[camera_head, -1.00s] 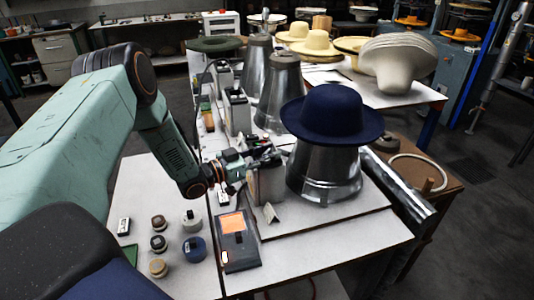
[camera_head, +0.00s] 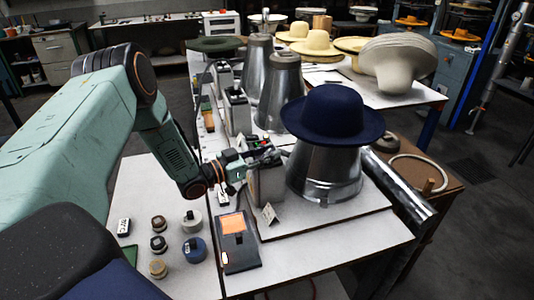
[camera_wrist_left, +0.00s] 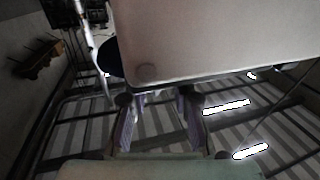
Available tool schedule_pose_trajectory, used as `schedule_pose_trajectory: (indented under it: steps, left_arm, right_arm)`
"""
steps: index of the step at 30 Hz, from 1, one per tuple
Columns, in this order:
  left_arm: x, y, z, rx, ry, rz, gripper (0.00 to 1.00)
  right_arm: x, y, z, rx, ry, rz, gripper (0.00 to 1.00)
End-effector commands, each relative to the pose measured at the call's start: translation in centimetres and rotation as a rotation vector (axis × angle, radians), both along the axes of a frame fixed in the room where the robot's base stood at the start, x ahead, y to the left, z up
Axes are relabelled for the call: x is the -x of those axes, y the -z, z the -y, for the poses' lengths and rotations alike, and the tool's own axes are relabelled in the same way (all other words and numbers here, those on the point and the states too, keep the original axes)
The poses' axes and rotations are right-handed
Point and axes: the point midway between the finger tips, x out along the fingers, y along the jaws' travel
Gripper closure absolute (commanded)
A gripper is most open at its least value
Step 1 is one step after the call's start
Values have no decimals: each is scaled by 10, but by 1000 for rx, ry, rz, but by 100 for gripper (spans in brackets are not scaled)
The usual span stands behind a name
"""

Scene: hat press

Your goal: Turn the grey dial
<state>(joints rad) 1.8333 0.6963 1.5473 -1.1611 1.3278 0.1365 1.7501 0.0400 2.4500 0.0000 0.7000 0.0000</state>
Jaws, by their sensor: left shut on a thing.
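My left gripper (camera_head: 264,155) reaches in from the left to the upper end of a narrow grey box (camera_head: 267,184) beside a metal hat form. Its jaws are shut on a small part there, which I take to be the grey dial; the fingers and the box hide it. In the left wrist view my gripper's two fingers (camera_wrist_left: 158,108) point up to the lower edge of a large pale grey face (camera_wrist_left: 225,40), with a faint round mark at its left. My right gripper is not in view.
A dark blue hat (camera_head: 332,115) sits on the metal form (camera_head: 325,175) just right of the box. Several knobs, one light grey (camera_head: 192,221) and one blue (camera_head: 194,250), stand on the near left table. A dark panel with an orange screen (camera_head: 233,223) lies between.

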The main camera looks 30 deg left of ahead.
Motion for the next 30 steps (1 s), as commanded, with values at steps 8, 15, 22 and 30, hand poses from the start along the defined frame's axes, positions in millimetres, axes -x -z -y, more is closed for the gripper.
schedule_pose_trajectory:
  steps: [8,15,22,30]
  left_arm:
    - [2,4,1,0,1,-10,100]
    - [2,4,1,-1,1,-11,100]
    - [2,5,1,0,2,-12,100]
    - [2,4,1,-1,2,-11,67]
  right_arm:
    - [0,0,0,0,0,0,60]
    - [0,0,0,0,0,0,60]
    - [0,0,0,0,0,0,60]
    - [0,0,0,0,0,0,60]
